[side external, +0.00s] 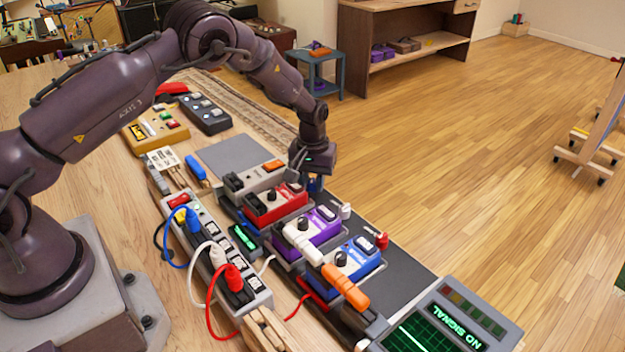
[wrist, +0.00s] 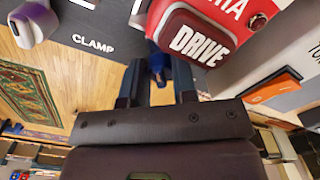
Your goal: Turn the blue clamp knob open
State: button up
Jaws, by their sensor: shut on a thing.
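The blue clamp knob (wrist: 160,68) shows in the wrist view between the two fingertips of my gripper (wrist: 158,78), close to the word CLAMP printed on the dark board. The fingers are shut on the knob, which they partly hide. In the side view my gripper (side external: 315,178) points down at the far edge of the pedal board, behind the red pedal (side external: 274,203). Only a bit of blue shows under it there. How far the knob is turned cannot be told.
The red DRIVE pedal (wrist: 200,38) is close beside the fingers. A white knob (side external: 344,210) and a red knob (side external: 381,240) stand along the same board edge. Purple (side external: 318,226) and blue (side external: 355,262) pedals sit nearer the screen. Open floor lies beyond the edge.

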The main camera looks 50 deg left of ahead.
aim_at(313, 179)
jog(key=n, duration=0.5)
jog(key=shift+n, duration=0.4)
jog(key=n, duration=0.4)
jog(key=shift+n, duration=0.3)
jog(key=o, duration=0.9)
jog(key=shift+o, duration=0.2)
jog(key=shift+r, duration=0.1)
jog(key=shift+r, duration=4)
